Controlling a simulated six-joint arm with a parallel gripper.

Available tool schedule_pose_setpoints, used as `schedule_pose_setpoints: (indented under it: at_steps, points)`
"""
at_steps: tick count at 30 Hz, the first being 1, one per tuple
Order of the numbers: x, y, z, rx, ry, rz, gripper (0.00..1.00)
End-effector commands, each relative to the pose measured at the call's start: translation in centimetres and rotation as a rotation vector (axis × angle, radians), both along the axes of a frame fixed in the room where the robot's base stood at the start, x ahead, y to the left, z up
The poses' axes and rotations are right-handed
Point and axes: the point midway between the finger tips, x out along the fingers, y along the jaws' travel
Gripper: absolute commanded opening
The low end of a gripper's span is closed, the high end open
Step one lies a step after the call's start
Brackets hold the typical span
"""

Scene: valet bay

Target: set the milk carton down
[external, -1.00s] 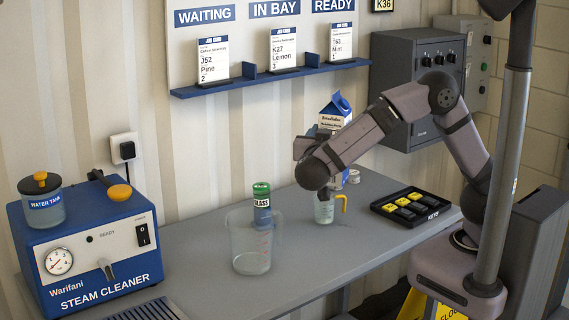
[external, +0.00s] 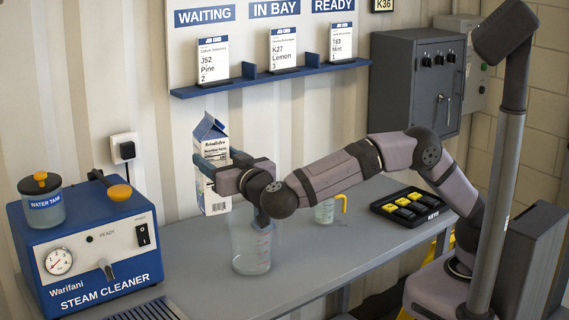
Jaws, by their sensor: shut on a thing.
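The milk carton (external: 212,150) is white and blue with a gabled top, and it stands upright at the back, left of centre. My gripper (external: 212,172) is shut on its lower half from the right side, with the fingers level. The carton's base shows just above the back of the grey bench (external: 190,262); I cannot tell how large the gap below it is.
A clear measuring jug (external: 250,255) stands below my wrist. A small cup (external: 324,212) with a yellow handle stands to its right, near a black key tray (external: 407,206). A blue steam cleaner (external: 90,245) fills the left end.

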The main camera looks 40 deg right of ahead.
Motion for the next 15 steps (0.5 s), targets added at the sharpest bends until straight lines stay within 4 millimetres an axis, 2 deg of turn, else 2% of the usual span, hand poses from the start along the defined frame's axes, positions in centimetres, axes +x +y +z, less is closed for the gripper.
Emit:
schedule_pose_setpoints:
  at_steps: [1,6,15]
  points:
    - [-0.2,1.4,0.5,0.008,-0.011,0.04,0.0]
    - [-0.8,4.9,1.4,0.007,-0.009,0.143,0.0]
    - [-1.7,8.2,2.4,0.006,-0.009,0.243,0.0]
